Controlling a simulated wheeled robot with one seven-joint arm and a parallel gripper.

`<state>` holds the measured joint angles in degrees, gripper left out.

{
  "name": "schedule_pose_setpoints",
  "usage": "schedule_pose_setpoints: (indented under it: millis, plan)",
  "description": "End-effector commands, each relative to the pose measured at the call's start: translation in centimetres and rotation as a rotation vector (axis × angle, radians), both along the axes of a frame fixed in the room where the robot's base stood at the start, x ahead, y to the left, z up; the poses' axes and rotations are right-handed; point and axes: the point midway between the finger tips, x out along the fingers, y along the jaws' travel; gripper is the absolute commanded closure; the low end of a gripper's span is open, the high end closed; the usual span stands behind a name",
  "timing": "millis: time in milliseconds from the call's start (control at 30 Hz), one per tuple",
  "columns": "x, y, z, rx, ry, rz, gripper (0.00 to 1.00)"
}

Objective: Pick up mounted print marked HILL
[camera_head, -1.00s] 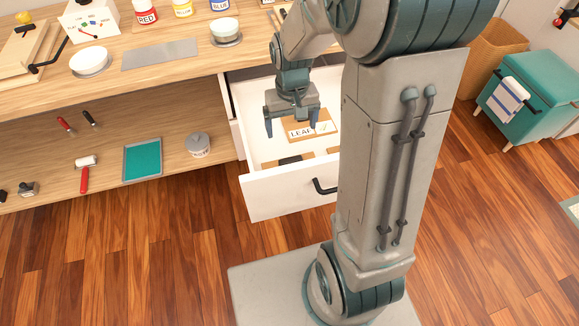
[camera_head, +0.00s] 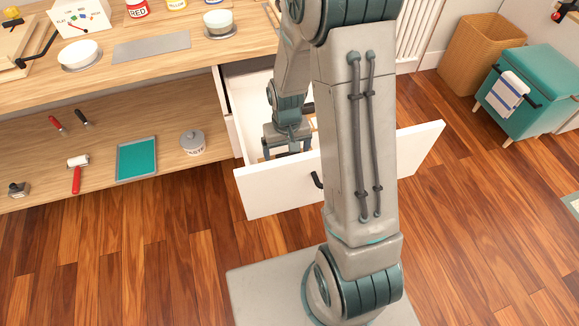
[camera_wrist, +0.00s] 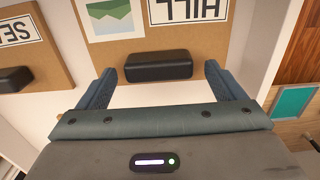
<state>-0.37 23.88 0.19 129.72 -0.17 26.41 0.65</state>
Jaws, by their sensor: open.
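The mounted print marked HILL (camera_wrist: 200,50) shows upside down in the wrist view. It is a brown board with a white label, a small green and blue picture, and a black grip block (camera_wrist: 158,66) near its edge. My gripper (camera_wrist: 160,72) is open, with one finger on each side of the black block and a gap at each side. In the head view my gripper (camera_head: 287,150) is down inside the open drawer (camera_head: 275,193). There my arm and the drawer front hide most of the prints.
Another mounted print (camera_wrist: 30,50) with its own black block (camera_wrist: 14,80) lies to the left in the wrist view, its lettering cut off. The drawer walls are close around my gripper. A wooden workbench (camera_head: 110,85) with shelf items stands to the left.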

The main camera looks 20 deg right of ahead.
Motion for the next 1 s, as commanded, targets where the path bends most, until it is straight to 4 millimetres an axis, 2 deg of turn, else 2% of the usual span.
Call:
schedule_pose_setpoints:
  millis: [100, 333, 500, 533, 833, 1000]
  plan:
    - [0.0, 0.0, -1.0, 0.000, 0.001, 0.000, 0.11]
    - [0.0, 0.0, -1.0, 0.000, 0.000, -0.001, 0.11]
    - [0.0, 0.0, -1.0, 0.000, 0.000, -0.001, 0.58]
    - [0.0, 0.0, -1.0, 0.000, 0.000, -0.001, 0.62]
    - [0.0, 0.0, -0.8, 0.000, -0.001, -0.001, 0.62]
    - [0.1, 0.0, 0.4, 0.000, -0.003, -0.001, 0.62]
